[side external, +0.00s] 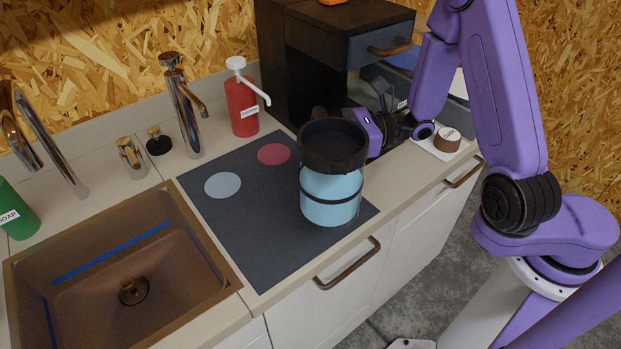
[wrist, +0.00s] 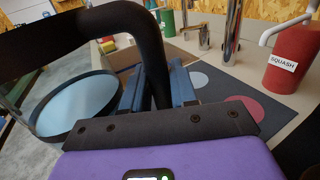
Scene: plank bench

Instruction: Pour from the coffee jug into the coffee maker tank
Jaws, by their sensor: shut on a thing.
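The coffee jug (side external: 331,192) is upright over the dark mat's right side, with a light blue body, a thin black band and a wide black top. I cannot tell whether its base touches the mat. In the wrist view the jug (wrist: 75,105) shows at left with a pale blue round surface inside. My gripper (wrist: 158,88) is shut on its black handle (wrist: 152,50). In the side view my gripper (side external: 350,118) is behind the jug, its fingers mostly hidden. The tall black machine (side external: 330,25) at the back appears to be the coffee maker; I cannot make out its tank.
A red squash bottle (side external: 242,106) with a white pump stands behind the dark mat (side external: 235,205), which has grey and red discs. A tap (side external: 183,108) and brown sink (side external: 75,250) are left. A brown-lidded jar (side external: 447,140) stands right. The mat's left part is clear.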

